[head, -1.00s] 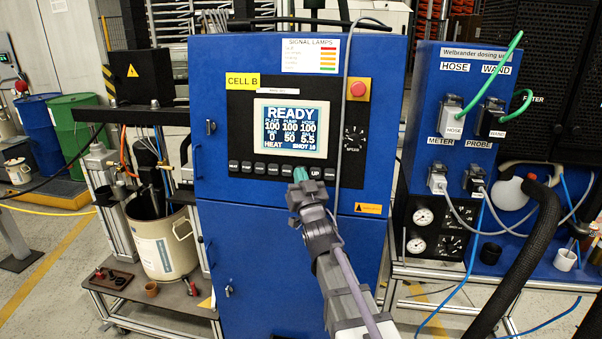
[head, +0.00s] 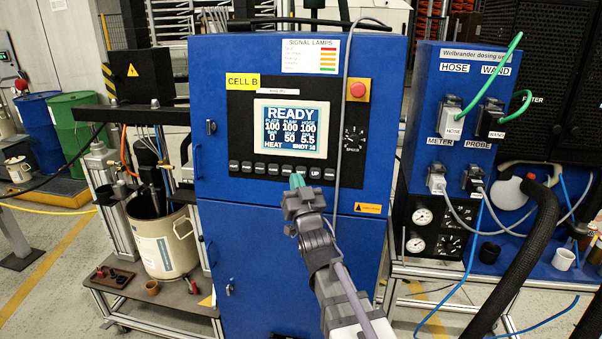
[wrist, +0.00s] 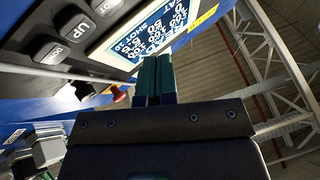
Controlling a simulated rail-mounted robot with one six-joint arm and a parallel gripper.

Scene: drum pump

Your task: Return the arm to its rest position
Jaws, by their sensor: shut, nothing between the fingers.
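My gripper (head: 297,181) is in front of the blue control cabinet (head: 290,255), just below the row of black buttons under the screen. Its green fingertips are together, with nothing between them. They also show pressed together in the wrist view (wrist: 154,78). The screen (head: 290,128) reads READY, with pump and heat values. The UP button (head: 315,173) is just right of the fingertips in the head view. In the wrist view the UP button (wrist: 80,27) is up and left of the fingers. I cannot tell whether the fingertips touch the panel.
A red emergency button (head: 358,90) is on the cabinet's upper right. A grey cable hangs down the cabinet front near my arm. The dosing unit (head: 465,110) with hoses stands at right. A beige pail (head: 163,240) sits on a cart at left.

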